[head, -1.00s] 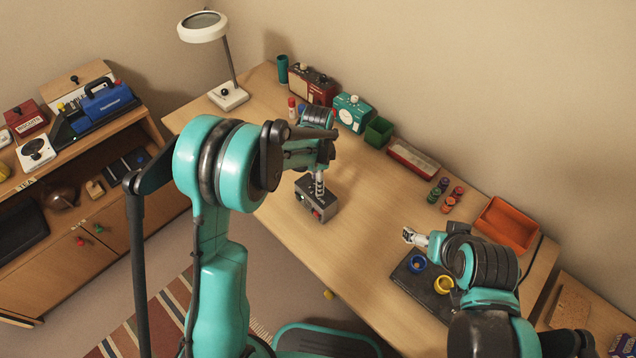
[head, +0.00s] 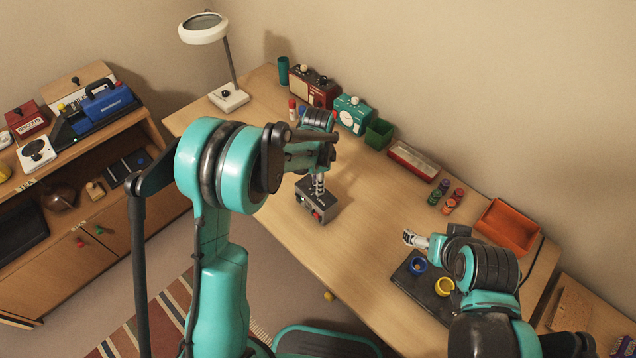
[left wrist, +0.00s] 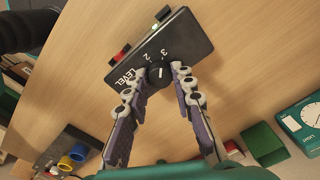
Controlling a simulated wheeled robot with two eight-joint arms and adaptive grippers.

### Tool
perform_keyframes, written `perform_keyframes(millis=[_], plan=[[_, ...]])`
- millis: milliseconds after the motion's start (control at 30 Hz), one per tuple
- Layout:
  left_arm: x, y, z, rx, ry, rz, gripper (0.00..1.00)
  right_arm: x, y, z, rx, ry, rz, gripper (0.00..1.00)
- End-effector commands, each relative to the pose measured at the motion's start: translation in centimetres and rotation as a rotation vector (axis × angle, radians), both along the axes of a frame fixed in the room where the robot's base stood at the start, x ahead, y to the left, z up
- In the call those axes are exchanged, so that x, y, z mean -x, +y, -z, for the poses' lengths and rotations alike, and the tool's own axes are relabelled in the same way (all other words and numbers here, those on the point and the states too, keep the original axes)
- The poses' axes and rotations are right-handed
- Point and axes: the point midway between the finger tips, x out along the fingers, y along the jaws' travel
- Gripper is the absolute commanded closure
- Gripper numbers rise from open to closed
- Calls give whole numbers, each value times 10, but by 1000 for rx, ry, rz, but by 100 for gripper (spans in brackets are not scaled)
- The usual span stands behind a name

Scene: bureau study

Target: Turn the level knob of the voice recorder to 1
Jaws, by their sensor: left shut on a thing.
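The voice recorder (head: 326,207) is a dark grey box near the front edge of the desk. In the left wrist view the recorder (left wrist: 190,42) shows its top face, with the word LEVEL and the numbers 2 and 3 beside a black level knob (left wrist: 158,74). The knob has a pale pointer mark; I cannot tell exactly which number it points at. My left gripper (head: 318,185) points down at the recorder. In the wrist view its fingertips (left wrist: 159,78) are on both sides of the knob, shut on it. My right gripper (head: 413,238) hangs empty above the desk's right part.
A teal timer (head: 352,114), a green bin (head: 378,133), a red-brown radio-like box (head: 322,92) and an orange tray (head: 508,228) stand along the wall. A dark mat (head: 408,284) holds blue and yellow rings. The desk right of the recorder is clear.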

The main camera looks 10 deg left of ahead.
Motion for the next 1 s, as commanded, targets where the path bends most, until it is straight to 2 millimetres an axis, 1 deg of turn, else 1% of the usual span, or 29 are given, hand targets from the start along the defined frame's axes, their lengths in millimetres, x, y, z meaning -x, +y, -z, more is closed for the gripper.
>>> perform_keyframes(millis=[267, 1000], plan=[[0, 0, 1, -1, 0, -207, 100, 0, 0, 4, 0, 0, 0, 12], [0, 0, 1, 0, 0, -911, 100, 0, 0, 12, 0, 0, 0, 12]])
